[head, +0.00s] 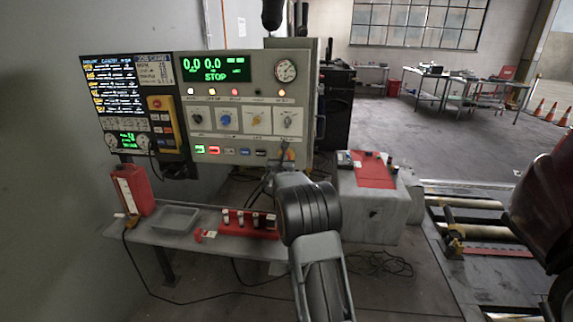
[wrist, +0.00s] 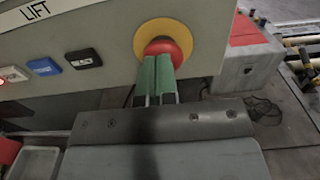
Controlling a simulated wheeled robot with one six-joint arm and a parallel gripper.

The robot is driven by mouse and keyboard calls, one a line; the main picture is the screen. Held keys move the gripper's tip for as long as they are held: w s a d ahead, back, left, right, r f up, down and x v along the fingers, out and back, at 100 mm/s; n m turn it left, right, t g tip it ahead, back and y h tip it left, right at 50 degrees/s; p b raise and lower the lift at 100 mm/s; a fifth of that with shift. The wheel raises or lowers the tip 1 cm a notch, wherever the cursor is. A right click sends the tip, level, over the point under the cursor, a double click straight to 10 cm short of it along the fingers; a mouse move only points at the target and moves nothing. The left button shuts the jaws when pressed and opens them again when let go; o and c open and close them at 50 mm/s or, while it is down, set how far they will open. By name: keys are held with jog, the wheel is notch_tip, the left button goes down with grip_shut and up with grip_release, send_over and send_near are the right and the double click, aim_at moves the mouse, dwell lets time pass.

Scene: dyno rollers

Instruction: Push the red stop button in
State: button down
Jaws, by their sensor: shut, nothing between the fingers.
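In the wrist view a round red button (wrist: 166,47) sits on a yellow disc (wrist: 140,38) at the lower right of the grey panel. My gripper (wrist: 157,60) is shut, its two green-tipped fingers side by side with nothing between them. The fingertips overlap the lower middle of the button; I cannot tell whether they touch it or how far in it is. In the head view the button is mostly hidden by my arm, with a bit of orange-yellow (head: 286,147) showing. The console display (head: 215,69) reads STOP.
A blue button (wrist: 82,59) and a black one sit left of the disc, under a LIFT label (wrist: 35,11). A pendant (head: 161,118) with another red button hangs left of the console. A shelf (head: 165,242) below holds a grey tray (head: 176,220) and a red rack (head: 250,232).

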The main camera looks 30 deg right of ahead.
jog(key=shift+d+r, duration=0.15)
jog(key=shift+r, duration=0.15)
jog(key=b+v, duration=0.4)
jog(key=v, duration=1)
jog(key=shift+f, duration=0.25)
